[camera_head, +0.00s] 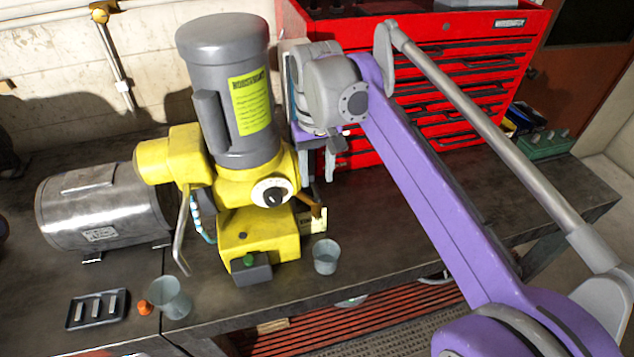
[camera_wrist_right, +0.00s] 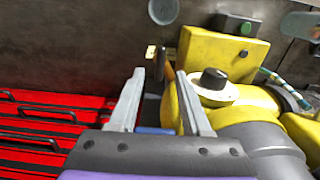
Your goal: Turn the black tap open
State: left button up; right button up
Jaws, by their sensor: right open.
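A black knob (camera_head: 272,196), the only black tap-like part I see, sits on a round cream disc on the front of the yellow machine (camera_head: 258,232). In the right wrist view the black knob (camera_wrist_right: 214,79) stands on its pale disc, just right of the right finger. My right gripper (camera_head: 318,178) is beside the machine, to the right of the knob in the head view. It is open, with its fingers (camera_wrist_right: 159,80) apart and the knob outside them. A brown lever (camera_head: 308,202) with a pale tag is near the fingertips. My left gripper is not in view.
The grey motor (camera_head: 225,85) rises above the yellow machine. A silver motor (camera_head: 100,208) lies to the left. Cups (camera_head: 325,256) and a small dark tray (camera_head: 97,309) are near the front edge.

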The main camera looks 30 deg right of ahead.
aim_at(317, 190)
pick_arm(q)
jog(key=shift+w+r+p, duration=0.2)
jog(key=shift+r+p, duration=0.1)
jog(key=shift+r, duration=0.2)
pick_arm(e)
notch_tip(317, 190, up, 6)
jog(key=shift+r, duration=0.25)
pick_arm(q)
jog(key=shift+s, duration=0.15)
pick_arm(e)
jog(key=shift+s+f, duration=0.1)
